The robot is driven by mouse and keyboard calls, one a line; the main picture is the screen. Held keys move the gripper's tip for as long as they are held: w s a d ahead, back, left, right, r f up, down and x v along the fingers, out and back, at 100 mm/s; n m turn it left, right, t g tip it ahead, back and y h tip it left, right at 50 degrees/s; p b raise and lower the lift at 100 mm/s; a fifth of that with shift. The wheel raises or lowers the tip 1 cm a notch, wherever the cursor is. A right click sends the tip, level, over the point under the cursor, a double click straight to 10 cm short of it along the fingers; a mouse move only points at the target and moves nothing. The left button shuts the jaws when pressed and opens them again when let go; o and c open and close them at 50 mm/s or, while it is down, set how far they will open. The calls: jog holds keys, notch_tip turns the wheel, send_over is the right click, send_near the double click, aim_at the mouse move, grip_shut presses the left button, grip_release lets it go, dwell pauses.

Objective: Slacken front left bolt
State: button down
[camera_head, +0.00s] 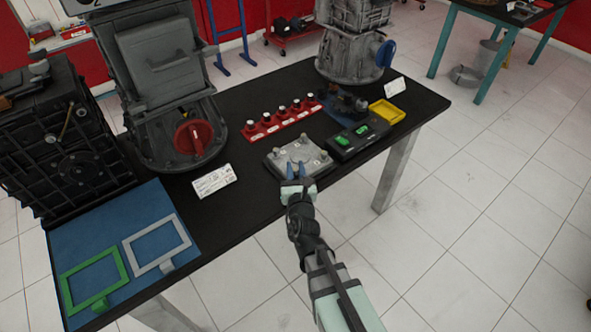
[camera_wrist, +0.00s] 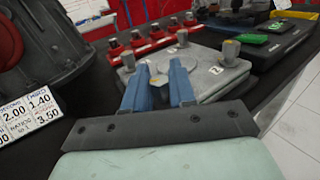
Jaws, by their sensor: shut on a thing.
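A grey plate (camera_head: 283,164) lies on the near edge of the black table, with a bolt near each corner. My gripper (camera_head: 296,170) comes from the front with its blue fingers down over the plate's near bolt. In the wrist view the fingers (camera_wrist: 160,70) are shut on this near bolt (camera_wrist: 157,81), whose yellowish top shows between them. Its shank is hidden. The other bolts stand upright and apart from the fingers: the left bolt (camera_wrist: 128,62), the far bolt (camera_wrist: 182,39) and the right bolt (camera_wrist: 230,52).
A red rack (camera_head: 283,121) with several knobs stands behind the plate. A black box with green displays (camera_head: 358,136) is close on the right, and a yellow tray (camera_head: 387,112) beyond it. A price card (camera_head: 214,181) and a large engine housing (camera_head: 165,100) are at left.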

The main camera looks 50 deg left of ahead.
aim_at(295, 169)
jog(key=shift+g, duration=0.3)
dwell(0.5)
jog(key=c, duration=1.1)
grip_release()
jog(key=shift+r, duration=0.1)
jog(key=shift+r, duration=4.95)
jog(key=shift+o, duration=0.2)
